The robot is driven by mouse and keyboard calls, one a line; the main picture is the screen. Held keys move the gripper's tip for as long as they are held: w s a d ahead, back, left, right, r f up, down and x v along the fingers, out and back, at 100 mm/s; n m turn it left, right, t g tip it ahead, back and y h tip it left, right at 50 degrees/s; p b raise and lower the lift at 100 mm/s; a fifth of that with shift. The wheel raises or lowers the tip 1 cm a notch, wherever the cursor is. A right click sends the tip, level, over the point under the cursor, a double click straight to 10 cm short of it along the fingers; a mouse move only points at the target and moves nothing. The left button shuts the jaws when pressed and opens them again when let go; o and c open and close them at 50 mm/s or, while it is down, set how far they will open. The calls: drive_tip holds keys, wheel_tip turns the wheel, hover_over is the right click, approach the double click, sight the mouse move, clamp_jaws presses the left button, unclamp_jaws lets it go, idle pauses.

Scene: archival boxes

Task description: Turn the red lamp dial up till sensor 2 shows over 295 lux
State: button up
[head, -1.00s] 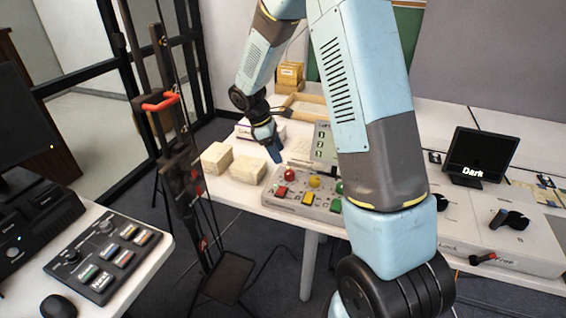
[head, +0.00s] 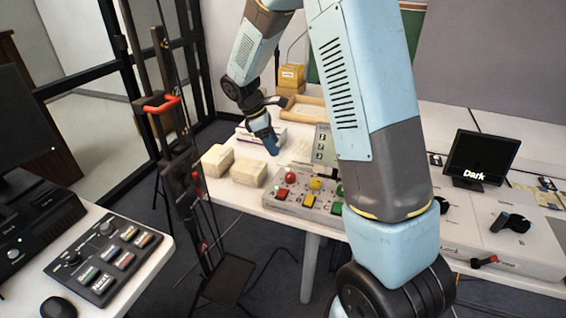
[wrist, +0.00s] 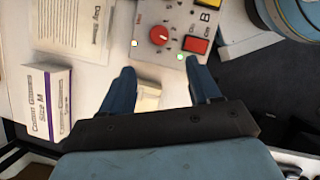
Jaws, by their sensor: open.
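The red lamp dial (head: 290,177) is a round knob at the left end of the grey control panel (head: 325,207). In the wrist view the red dial (wrist: 159,35) has a pale pointer mark and lies ahead of my fingertips, apart from them. A red square button (wrist: 196,45) is beside it. My gripper (head: 272,149) is above the table, a little left of and behind the dial; in the wrist view my gripper (wrist: 160,72) is open and empty. A display (head: 322,146) stands behind the panel, partly hidden by my arm; its readings are too small to tell.
Two cream boxes (head: 248,172) stand left of the panel. A glove carton (wrist: 50,100) and a printed sheet (wrist: 72,28) lie near my gripper. A wooden tray (head: 305,110) is behind. A screen (head: 481,158) reading "Dark" stands at right.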

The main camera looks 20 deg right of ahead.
sight(290, 175)
drive_tip(key=shift+s+r+n+t, duration=0.1)
drive_tip(key=shift+s+n+t, duration=0.25)
drive_tip(key=shift+n, duration=0.35)
drive_tip(key=x, duration=1.3)
drive_tip(key=shift+w+d+f, duration=0.1)
drive_tip(key=shift+d+f, duration=0.05)
drive_tip(key=shift+f, duration=0.15)
drive_tip(key=shift+c, duration=0.4)
